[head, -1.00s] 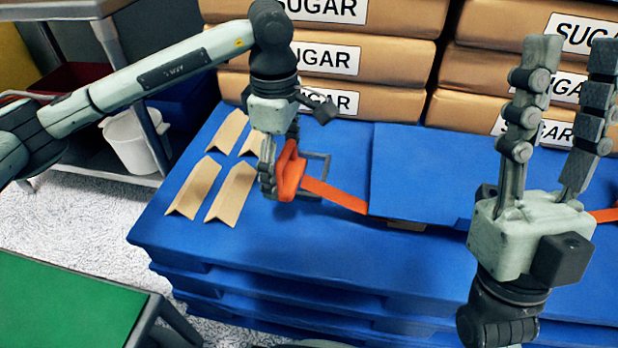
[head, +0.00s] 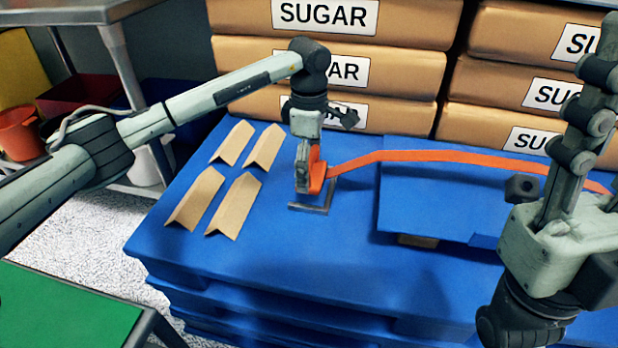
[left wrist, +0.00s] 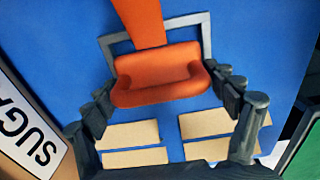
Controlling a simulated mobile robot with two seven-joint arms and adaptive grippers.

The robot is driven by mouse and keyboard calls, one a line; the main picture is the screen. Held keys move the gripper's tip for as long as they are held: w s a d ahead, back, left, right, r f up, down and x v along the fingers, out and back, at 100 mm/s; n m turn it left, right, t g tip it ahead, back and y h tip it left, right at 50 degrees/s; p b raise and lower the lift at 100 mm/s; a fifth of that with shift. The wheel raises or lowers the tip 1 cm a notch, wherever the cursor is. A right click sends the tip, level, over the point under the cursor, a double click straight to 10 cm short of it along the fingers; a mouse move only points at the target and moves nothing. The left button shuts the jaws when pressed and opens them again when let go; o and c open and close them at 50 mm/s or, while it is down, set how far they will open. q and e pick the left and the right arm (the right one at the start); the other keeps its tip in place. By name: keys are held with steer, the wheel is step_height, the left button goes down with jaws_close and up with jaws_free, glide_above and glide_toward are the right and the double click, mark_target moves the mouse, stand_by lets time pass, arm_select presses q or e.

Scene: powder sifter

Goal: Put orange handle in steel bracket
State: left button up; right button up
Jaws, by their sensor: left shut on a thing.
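The orange handle (head: 317,166) is gripped in my left gripper (head: 308,172), just above the blue surface. It also shows in the left wrist view (left wrist: 160,75), between the fingers. An orange strap (head: 430,155) runs from it to the right. The grey steel bracket (head: 312,209) lies on the blue surface below the handle; in the left wrist view its square frame (left wrist: 207,35) shows behind the handle. I cannot tell whether handle and bracket touch. Much of the bracket is hidden. My right gripper (head: 595,130) points upward at the right, empty, one finger cut off by the frame.
Tan angled pieces (head: 236,206) lie left of the bracket. A raised blue panel (head: 440,200) lies to the right, under the strap. Stacked SUGAR bags (head: 400,110) stand behind. A metal rack (head: 120,60) stands at the left, and a green table (head: 60,310) at lower left.

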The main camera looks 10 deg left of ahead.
arm_select(q)
steer(key=shift+f+b, duration=0.3)
steer(key=shift+f, duration=1.25)
steer(key=o, duration=1.1)
steer(key=shift+r, duration=0.1)
step_height(320, 180, up, 12)
steer(key=p, duration=0.3)
steer(key=shift+r, duration=0.1)
